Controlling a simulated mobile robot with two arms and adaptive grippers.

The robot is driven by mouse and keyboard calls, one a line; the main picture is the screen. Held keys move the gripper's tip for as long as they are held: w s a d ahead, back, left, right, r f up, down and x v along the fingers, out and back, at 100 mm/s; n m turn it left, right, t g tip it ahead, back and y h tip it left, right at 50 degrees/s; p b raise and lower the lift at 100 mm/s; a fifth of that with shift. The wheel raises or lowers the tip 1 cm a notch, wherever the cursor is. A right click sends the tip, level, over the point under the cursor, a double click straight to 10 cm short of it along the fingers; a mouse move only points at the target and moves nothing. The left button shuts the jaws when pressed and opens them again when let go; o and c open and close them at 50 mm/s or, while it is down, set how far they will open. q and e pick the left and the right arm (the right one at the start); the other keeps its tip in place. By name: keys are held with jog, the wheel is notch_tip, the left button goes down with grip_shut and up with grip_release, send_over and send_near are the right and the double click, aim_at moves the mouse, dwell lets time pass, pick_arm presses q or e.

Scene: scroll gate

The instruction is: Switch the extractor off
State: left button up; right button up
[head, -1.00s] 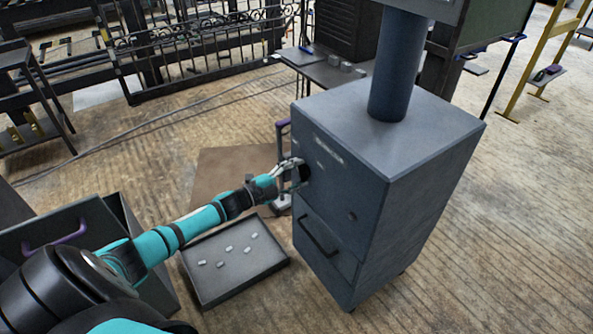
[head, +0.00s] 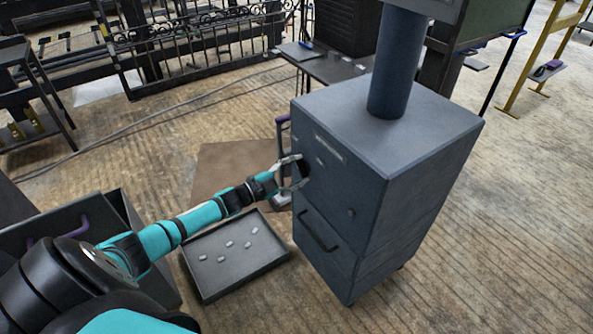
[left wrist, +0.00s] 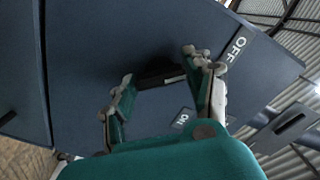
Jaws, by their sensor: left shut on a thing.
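The extractor (head: 350,170) is a dark blue-grey cabinet with a thick pipe on top, right of centre in the head view. Its black switch (left wrist: 160,74) shows in the left wrist view, on the panel between an OFF label (left wrist: 238,46) and an ON label (left wrist: 183,118). My left gripper (head: 299,172) is at the cabinet's left face. In the left wrist view its two fingers (left wrist: 158,76) are on either side of the switch, shut on it. In the head view the fingers partly hide the switch. My right gripper is not in view.
A shallow dark tray (head: 238,284) with several small light pieces lies on the floor below my left arm. A drawer-like box with a purple handle (head: 70,232) is at the left. A brown mat (head: 225,165) lies behind the arm.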

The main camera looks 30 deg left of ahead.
pick_arm(q)
jog(key=o, duration=1.2)
jog(key=shift+f, duration=0.1)
jog(key=v, duration=1.2)
jog(key=shift+a, duration=0.1)
